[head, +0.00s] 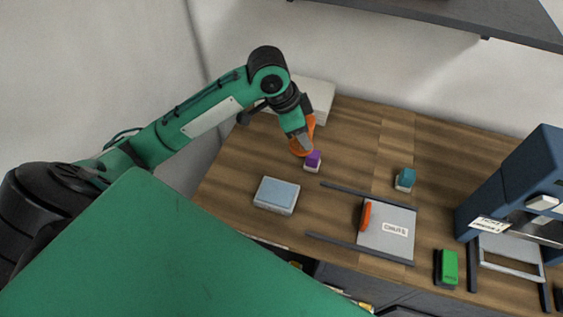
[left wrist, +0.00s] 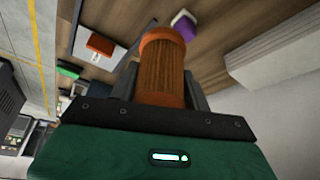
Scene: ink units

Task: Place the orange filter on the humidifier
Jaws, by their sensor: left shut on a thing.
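My left gripper (head: 304,138) is shut on the orange filter (head: 297,147), above the wooden table near its back left. In the left wrist view the filter (left wrist: 162,68) is an orange cylinder with a ribbed side and a smooth rim, between the dark fingers. The gripper partly hides it in the head view. A white box (head: 320,92) stands behind the gripper at the back of the table, partly hidden by the arm. I cannot tell for certain which thing is the humidifier. My right gripper is not in view.
A purple-topped block (head: 313,159) sits just beside the filter. A pale blue box (head: 276,194), a teal block (head: 405,178), a grey plate with orange handle (head: 390,238) between dark rails, a green block (head: 446,266) and a blue machine (head: 520,185) stand around. A shelf (head: 450,15) hangs above.

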